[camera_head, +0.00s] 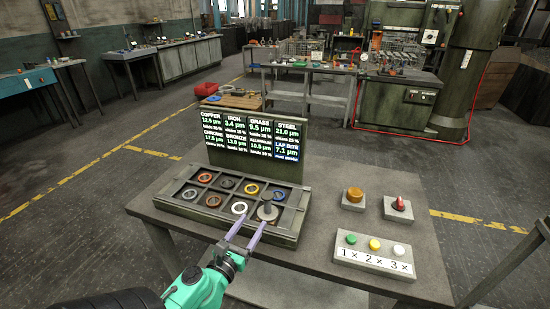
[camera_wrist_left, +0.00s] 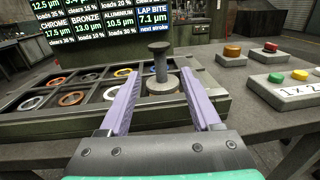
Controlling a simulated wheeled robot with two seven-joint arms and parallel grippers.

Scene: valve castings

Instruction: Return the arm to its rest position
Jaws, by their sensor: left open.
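My left gripper (camera_head: 247,231) reaches in from the lower left in the head view, over the front edge of a compartment tray (camera_head: 172,203). Its two purple fingers are apart with nothing held between them; they also show in the left wrist view (camera_wrist_left: 164,98). A grey knobbed tool (camera_head: 267,210) stands upright in the tray's front right compartment, just beyond the fingertips. In the left wrist view the tool (camera_wrist_left: 159,70) appears beyond and between the fingers. I cannot tell its exact gap from them. My right gripper is not in view.
Several coloured rings, such as a white one (camera_head: 239,208), lie in the tray compartments. A display board (camera_head: 254,148) stands behind the tray. To the right are an orange button (camera_head: 354,194), a red-knobbed switch (camera_head: 401,204) and a three-button block (camera_head: 374,260). The tabletop between is clear.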

